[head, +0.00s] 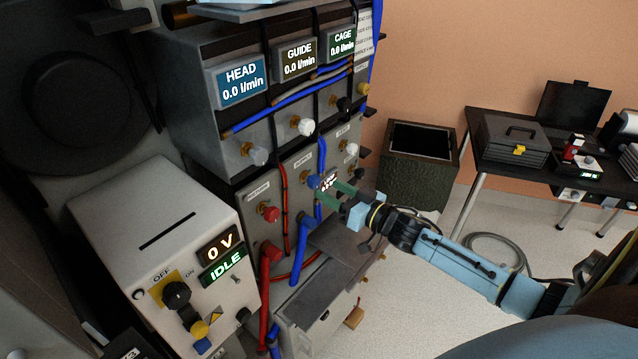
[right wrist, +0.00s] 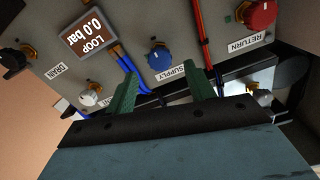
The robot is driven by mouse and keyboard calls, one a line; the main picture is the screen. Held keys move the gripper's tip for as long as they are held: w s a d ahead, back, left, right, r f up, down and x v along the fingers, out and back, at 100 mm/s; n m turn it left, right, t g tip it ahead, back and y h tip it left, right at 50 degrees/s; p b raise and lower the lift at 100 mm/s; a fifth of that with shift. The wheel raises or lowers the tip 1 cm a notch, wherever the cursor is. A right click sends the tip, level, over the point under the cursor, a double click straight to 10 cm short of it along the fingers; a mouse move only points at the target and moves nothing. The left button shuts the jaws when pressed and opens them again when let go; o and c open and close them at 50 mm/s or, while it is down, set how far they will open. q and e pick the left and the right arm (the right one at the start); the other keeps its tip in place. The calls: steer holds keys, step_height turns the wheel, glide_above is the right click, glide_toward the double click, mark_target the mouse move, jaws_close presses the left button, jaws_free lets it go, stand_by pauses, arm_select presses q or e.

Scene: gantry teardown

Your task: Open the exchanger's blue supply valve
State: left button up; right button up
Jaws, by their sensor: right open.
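The blue supply valve knob (head: 313,182) is on the grey exchanger panel, near the supply label. In the right wrist view the blue knob (right wrist: 160,60) sits just beyond the gap between my right gripper's (right wrist: 161,78) green fingertips, with the SUPPLY label beside it. My right gripper (head: 326,190) is open and empty in front of the panel, and its fingers partly cover the loop display in the head view. I cannot tell whether a finger touches the knob. My left gripper is not in view.
A red return knob (right wrist: 257,14) and a loop display (right wrist: 90,33) reading 0.0 bar flank the supply knob. Red and blue hoses (head: 270,280) run below the panel. A white power box (head: 172,245) reading 0 V stands at left. Open floor lies to the right.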

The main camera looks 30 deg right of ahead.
mark_target(317, 183)
steer(key=shift+x, duration=2.4)
steer(key=shift+c, duration=0.3)
steer(key=c, duration=0.9)
